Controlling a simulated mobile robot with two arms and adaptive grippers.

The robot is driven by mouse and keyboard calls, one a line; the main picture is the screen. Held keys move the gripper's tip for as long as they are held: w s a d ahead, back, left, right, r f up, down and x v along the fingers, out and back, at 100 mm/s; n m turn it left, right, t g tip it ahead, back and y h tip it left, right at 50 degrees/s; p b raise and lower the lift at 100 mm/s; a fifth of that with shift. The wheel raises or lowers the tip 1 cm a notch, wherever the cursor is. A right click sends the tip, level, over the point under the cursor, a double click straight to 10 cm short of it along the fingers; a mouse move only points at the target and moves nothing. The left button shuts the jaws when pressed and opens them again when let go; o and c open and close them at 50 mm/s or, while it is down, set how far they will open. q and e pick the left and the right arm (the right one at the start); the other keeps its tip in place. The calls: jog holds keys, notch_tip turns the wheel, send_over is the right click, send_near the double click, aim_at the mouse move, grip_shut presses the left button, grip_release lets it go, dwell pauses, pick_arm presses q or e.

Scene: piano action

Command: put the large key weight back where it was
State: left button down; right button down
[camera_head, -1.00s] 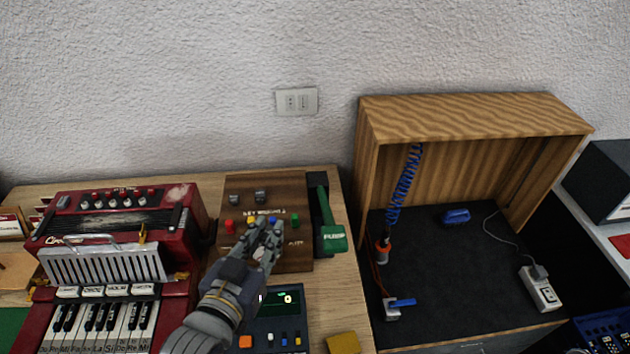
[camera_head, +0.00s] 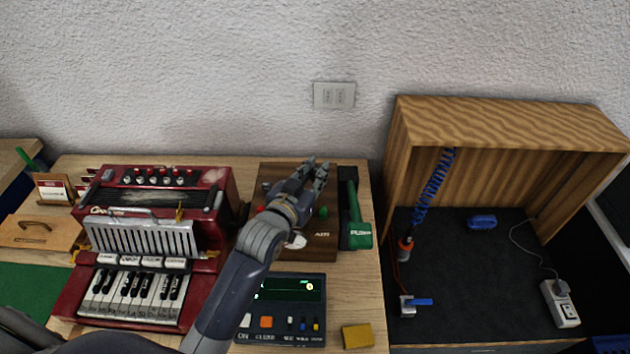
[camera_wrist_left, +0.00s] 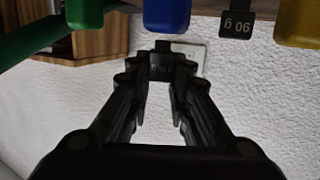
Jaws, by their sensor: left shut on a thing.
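My left gripper (camera_head: 316,172) is over the far right part of the brown wooden key weight board (camera_head: 322,248). In the left wrist view the gripper (camera_wrist_left: 162,85) is shut on a small dark block with a faint label, which looks like a key weight (camera_wrist_left: 161,64). Another dark weight marked 90 g (camera_wrist_left: 236,24) sits between a blue peg (camera_wrist_left: 167,14) and a yellow peg (camera_wrist_left: 298,22). A green peg (camera_wrist_left: 85,13) is left of the blue one. My arm hides much of the board in the head view. My right gripper is not in view.
A red accordion (camera_head: 150,215) stands left of the board. A digital scale (camera_head: 290,290) lies in front, with a yellow block (camera_head: 357,336) beside it. A green-handled tool (camera_head: 358,230) lies right of the board, before an open wooden cabinet (camera_head: 500,120).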

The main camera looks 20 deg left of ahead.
pick_arm(q)
notch_tip(320, 180, down, 3)
jog(key=shift+f, duration=0.1)
jog(key=shift+f, duration=0.15)
jog(key=c, duration=1.5)
grip_release()
jog(key=shift+s+f, duration=0.1)
jog(key=shift+o, duration=0.2)
